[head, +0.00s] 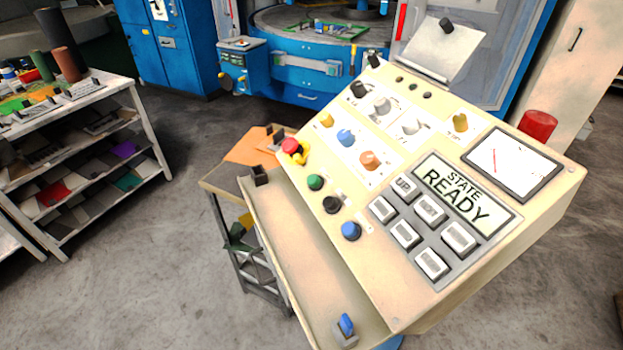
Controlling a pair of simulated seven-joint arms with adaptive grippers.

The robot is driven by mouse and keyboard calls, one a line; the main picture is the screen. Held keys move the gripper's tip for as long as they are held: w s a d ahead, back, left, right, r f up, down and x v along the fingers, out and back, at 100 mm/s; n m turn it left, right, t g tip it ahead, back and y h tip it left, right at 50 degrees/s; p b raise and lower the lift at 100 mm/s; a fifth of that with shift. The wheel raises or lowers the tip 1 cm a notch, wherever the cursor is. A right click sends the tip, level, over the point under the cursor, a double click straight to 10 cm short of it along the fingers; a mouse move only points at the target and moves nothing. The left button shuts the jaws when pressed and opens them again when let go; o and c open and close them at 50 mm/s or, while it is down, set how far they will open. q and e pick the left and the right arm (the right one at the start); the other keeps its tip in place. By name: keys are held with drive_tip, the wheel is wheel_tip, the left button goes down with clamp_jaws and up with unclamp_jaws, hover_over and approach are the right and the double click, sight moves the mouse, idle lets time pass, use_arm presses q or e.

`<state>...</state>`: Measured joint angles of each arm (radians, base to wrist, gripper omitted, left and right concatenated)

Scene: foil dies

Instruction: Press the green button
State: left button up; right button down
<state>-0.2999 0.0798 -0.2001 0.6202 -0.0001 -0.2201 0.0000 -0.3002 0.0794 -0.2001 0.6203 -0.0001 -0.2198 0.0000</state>
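The green button (315,182) is a small round cap on the left part of the sloped face of a cream control console (375,268). It sits between a red mushroom button with a yellow surround (292,149) above and a black button (332,204) below. Nothing covers the green button. The console display (462,195) reads "STATE READY". Neither of my grippers shows in the head view.
A blue button (351,231), several grey keys (404,233) and several coloured knobs (346,138) share the panel. A blue lever (345,325) stands on the lower ledge. A shelf rack (150,130) stands left, a blue machine (285,65) behind.

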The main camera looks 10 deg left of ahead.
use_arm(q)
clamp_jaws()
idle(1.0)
